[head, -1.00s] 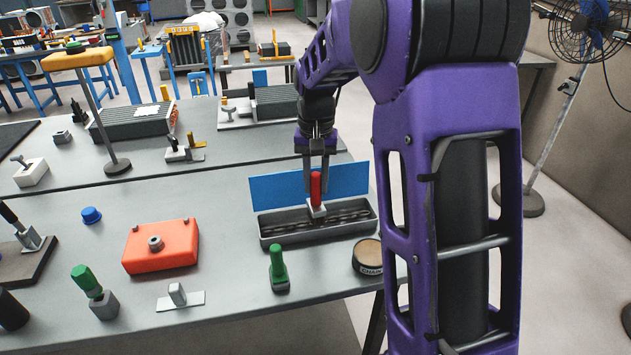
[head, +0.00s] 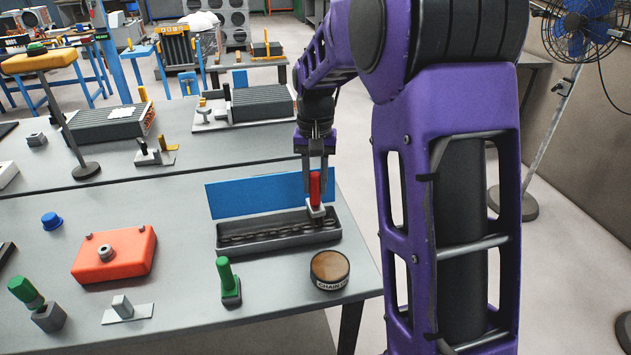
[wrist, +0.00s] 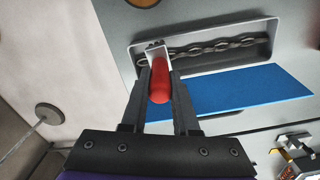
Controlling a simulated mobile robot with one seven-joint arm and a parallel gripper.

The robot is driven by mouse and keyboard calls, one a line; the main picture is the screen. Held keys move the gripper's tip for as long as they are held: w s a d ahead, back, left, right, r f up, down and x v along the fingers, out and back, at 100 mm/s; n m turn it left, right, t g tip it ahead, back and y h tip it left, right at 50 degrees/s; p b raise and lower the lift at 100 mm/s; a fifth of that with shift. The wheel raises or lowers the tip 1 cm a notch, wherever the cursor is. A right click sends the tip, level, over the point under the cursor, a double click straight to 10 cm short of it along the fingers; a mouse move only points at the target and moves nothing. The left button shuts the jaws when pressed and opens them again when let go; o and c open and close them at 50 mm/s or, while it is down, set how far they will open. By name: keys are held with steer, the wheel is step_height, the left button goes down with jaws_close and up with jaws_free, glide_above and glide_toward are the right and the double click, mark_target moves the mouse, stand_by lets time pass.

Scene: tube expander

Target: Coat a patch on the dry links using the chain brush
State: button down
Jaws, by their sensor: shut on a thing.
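My gripper (head: 315,180) is shut on the red handle of the chain brush (head: 315,187), which also shows in the wrist view (wrist: 159,82). The brush is upright, its pale head (head: 316,211) down at the right end of a long dark tray (head: 280,246). In the wrist view the head is at the tray's left end. A chain of dark links (head: 265,232) lies along the tray; it also shows in the wrist view (wrist: 215,47). The brush head hides the end links, and I cannot tell whether its bristles touch them. Coated and dry links are not distinguishable.
A blue panel (head: 245,196) stands behind the tray. A round tin (head: 329,268) marked CHAIN sits in front, near the table's right edge, with a green-handled tool (head: 227,278) beside it. An orange block (head: 115,255) is to the left.

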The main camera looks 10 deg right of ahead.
steer(key=shift+d, duration=0.2)
steer(key=s+r+p, duration=0.4)
steer(key=s+r, duration=0.1)
steer(key=s, duration=0.7)
step_height(320, 180, down, 6)
steer(key=b, duration=0.4)
steer(key=shift+f, duration=0.2)
steer(key=shift+f+b, duration=0.35)
steer(key=shift+f, duration=0.25)
stand_by(1.1)
steer(key=shift+r, duration=0.1)
step_height(320, 180, up, 7)
steer(key=p, duration=0.4)
steer(key=shift+p, duration=0.3)
